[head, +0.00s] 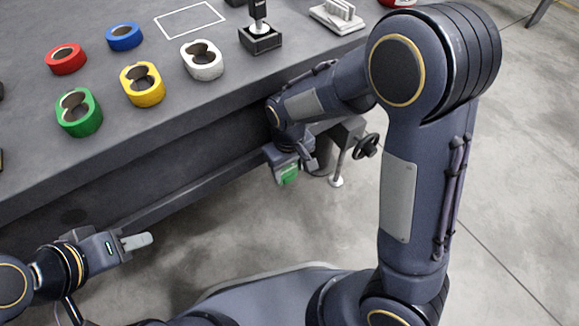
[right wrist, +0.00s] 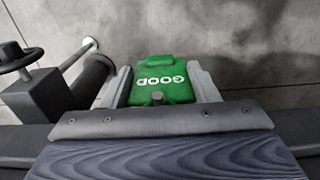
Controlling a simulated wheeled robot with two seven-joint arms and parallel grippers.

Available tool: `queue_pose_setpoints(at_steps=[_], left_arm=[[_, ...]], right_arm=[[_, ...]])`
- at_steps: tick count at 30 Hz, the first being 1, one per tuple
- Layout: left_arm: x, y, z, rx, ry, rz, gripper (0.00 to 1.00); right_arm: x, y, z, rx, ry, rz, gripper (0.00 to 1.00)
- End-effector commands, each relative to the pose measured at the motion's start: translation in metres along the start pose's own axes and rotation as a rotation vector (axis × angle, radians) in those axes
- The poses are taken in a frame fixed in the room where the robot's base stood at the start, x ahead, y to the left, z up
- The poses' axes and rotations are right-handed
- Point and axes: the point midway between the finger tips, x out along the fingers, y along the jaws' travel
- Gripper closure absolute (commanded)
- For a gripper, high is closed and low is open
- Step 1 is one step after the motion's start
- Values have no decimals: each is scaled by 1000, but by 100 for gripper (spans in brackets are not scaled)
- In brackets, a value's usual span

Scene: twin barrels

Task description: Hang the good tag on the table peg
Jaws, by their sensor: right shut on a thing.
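The green tag (right wrist: 165,77) with the white word GOOD shows in the right wrist view, its lettering upside down. My right gripper (right wrist: 162,85) is shut on it, one finger at each side. In the head view the tag (head: 288,175) shows small and green at my right gripper (head: 290,168), beside and below the table's front edge. A small grey round stub (right wrist: 157,98) shows at the tag's near edge; I cannot tell whether the tag is on it. My left gripper (head: 138,241) is empty at lower left, in front of the table; its finger gap is not clear.
A bracket with a black handwheel (head: 366,146) is close to the right of my right gripper. On the table (head: 190,120) are several coloured rings, such as the green ring (head: 79,112), and a black joystick-like stand (head: 260,38). The floor in front is clear.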

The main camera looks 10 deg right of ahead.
Motion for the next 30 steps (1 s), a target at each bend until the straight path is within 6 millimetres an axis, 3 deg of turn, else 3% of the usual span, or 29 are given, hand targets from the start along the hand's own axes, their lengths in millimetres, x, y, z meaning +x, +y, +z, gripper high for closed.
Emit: queue_pose_setpoints(at_steps=[9, 10, 15, 23, 30], left_arm=[[0, 0, 0, 0, 0, 0, 64], [0, 0, 0, 0, 0, 0, 64], [0, 0, 0, 0, 0, 0, 64], [0, 0, 0, 0, 0, 0, 64], [-16, 8, -8, 0, 0, 0, 64]], right_arm=[[0, 0, 0, 0, 0, 0, 66], [0, 0, 0, 0, 0, 0, 42], [0, 0, 0, 0, 0, 0, 21], [-1, 0, 0, 0, 0, 0, 21], [-34, 0, -1, 0, 4, -1, 21]])
